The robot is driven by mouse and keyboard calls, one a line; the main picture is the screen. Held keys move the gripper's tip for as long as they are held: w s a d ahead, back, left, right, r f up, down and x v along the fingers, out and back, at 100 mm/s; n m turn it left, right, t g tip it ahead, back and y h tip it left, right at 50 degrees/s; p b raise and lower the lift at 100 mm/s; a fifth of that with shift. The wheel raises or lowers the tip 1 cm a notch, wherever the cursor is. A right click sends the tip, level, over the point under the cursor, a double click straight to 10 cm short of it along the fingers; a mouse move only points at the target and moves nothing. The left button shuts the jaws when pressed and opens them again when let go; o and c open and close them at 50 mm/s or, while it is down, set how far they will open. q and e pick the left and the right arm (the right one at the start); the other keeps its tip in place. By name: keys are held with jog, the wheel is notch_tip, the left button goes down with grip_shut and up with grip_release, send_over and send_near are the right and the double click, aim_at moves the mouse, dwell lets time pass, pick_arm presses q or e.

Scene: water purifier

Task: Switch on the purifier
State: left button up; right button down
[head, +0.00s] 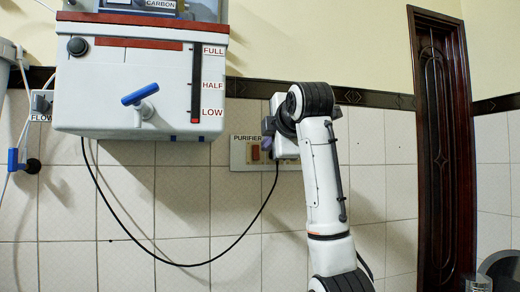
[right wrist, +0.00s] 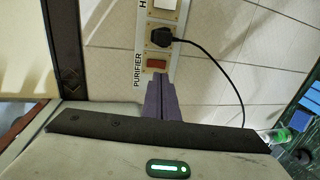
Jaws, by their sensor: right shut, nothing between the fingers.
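The purifier (head: 130,105) is a white box on the wall at the upper left of the head view, with a blue tap and a FULL/HALF/LOW gauge. The switch panel (head: 238,150), labelled PURIFIER, is on the tiled wall to its lower right. Its red switch (head: 255,152) also shows in the right wrist view (right wrist: 157,65). My right gripper (head: 266,143) is shut and empty in front of the panel. Its purple fingertips (right wrist: 158,82) appear close beside the red switch; I cannot tell whether they touch it. My left gripper is out of view.
A black plug (right wrist: 160,37) sits in the panel's socket, and its black cable (head: 180,264) hangs in a loop to the purifier. A FLOW valve (head: 41,101) and pipes are at the far left. A dark wooden door (head: 445,150) stands right of my arm.

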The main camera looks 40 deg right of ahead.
aim_at(257, 155)
jog(key=p+x, duration=0.2)
jog(key=x, duration=0.6)
jog(key=shift+w, duration=0.15)
